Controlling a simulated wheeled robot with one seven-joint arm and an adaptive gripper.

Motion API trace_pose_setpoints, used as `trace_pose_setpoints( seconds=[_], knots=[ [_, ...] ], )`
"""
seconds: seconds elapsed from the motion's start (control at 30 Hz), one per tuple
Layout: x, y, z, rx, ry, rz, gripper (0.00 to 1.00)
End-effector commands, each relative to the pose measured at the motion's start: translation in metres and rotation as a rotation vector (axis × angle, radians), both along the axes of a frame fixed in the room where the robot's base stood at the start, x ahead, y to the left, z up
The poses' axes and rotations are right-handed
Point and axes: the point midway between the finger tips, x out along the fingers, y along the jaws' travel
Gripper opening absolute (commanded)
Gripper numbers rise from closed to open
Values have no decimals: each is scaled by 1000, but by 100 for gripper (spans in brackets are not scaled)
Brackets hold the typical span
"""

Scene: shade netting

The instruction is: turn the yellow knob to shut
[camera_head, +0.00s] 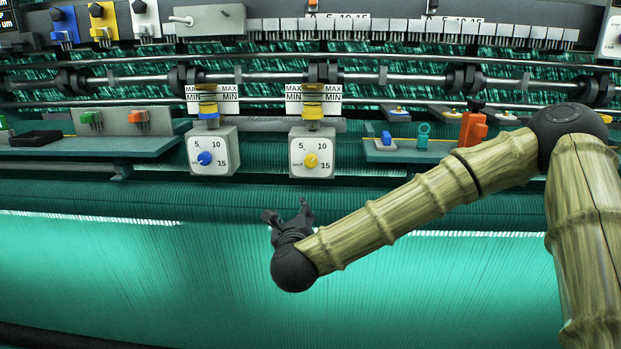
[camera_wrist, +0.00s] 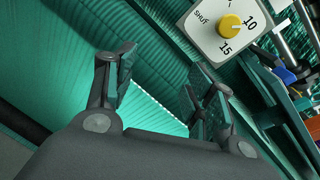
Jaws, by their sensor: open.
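The yellow knob (camera_head: 311,160) sits on the face of a white dial box (camera_head: 298,139) marked 5, 10 and 15 at the middle of the machine. In the wrist view the yellow knob (camera_wrist: 229,25) is at the upper right, with the word SHUT to its left; a small mark on it seems to face between 10 and 15. My gripper (camera_head: 287,213) is open and empty, below and a little left of the dial box in the head view, apart from it. In the wrist view my gripper (camera_wrist: 165,75) has its fingers spread, with the knob beyond the right finger.
A similar box with a blue knob (camera_head: 205,158) hangs to the left. A green shelf (camera_head: 400,155) with small items and an orange object (camera_head: 472,128) stands right, near my arm. Green threads (camera_head: 130,270) spread below. The space between my gripper and the dial looks clear.

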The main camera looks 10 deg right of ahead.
Motion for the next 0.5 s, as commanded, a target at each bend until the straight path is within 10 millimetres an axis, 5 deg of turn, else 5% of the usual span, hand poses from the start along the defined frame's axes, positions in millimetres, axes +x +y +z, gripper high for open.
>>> trace_pose_setpoints(
  seconds=[0.2, 0.5],
  knots=[
    [7, -34, 69, 261, -159, -133, 54],
    [16, -45, 88, 330, -201, -163, 54]
  ],
)
